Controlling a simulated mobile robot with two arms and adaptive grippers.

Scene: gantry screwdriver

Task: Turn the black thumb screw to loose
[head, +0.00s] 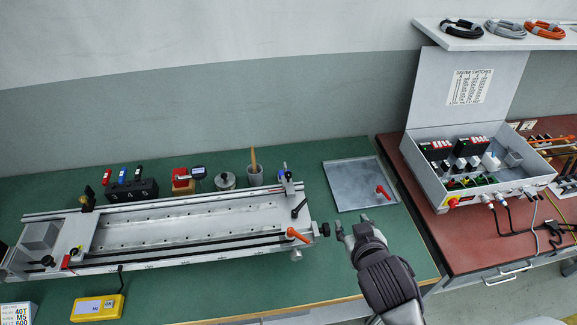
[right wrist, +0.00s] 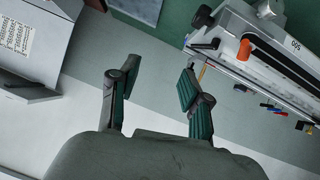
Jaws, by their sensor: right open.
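A black thumb screw (head: 325,229) sticks out of the right end of a long silver gantry rail (head: 200,222) on the green bench. In the right wrist view the black knob (right wrist: 203,16) shows at the upper right, beside the end plate. My right gripper (head: 346,232) is just right of the screw in the head view, apart from it. In the right wrist view its two fingers (right wrist: 158,82) stand wide apart with nothing between them. My left gripper is in neither view.
A flat metal tray (head: 352,184) lies behind my right gripper. An open switch box (head: 425,182) stands on the red bench at right. A yellow device (head: 97,307) lies at front left.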

